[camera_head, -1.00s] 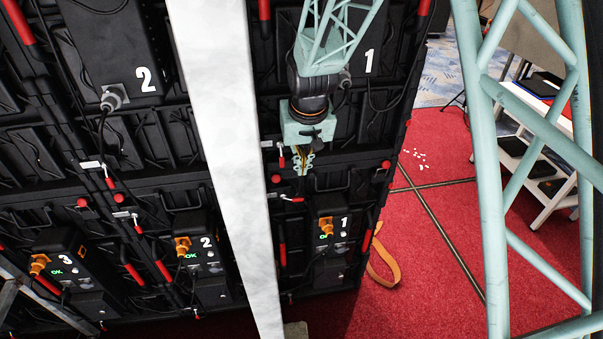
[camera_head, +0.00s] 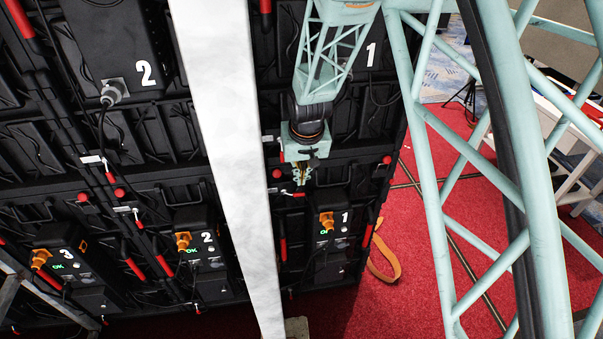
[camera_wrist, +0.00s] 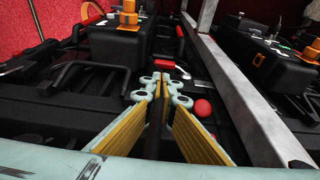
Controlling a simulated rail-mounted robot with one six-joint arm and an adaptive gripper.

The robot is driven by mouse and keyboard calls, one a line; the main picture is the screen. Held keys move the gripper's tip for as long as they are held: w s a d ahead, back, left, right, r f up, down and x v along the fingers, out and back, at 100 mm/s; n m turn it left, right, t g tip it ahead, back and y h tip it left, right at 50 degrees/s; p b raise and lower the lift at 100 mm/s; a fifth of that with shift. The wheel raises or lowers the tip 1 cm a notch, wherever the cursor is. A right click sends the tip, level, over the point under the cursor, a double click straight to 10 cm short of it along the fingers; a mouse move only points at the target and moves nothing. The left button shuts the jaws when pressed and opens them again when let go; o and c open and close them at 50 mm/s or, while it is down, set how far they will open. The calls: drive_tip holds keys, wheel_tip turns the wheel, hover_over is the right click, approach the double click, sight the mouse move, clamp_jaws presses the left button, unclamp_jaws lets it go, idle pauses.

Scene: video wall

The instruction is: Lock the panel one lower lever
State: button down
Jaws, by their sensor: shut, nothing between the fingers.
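The panel one lower lever (camera_head: 299,194) is a small red handle on a light plate, low on the black panel, just above the box marked 1. In the wrist view the red lever (camera_wrist: 166,65) lies just beyond my fingertips, beside its light plate. My gripper (camera_head: 302,183) points down at the panel; its fingers are shut and empty. In the wrist view my gripper (camera_wrist: 160,84) has its tips close to the lever, but I cannot tell if they touch. In the head view my fingers partly cover the lever area.
A red round knob (camera_wrist: 202,108) sits right of my fingers in the wrist view. A pale beam (camera_head: 225,130) runs down left of my gripper. The lower box (camera_head: 330,235) has an orange plug (camera_head: 326,220). An orange strap (camera_head: 384,262) lies on the red carpet.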

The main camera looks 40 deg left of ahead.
sight(301, 193)
drive_tip(key=shift+s+f, duration=0.1)
drive_tip(key=shift+f, duration=1.9)
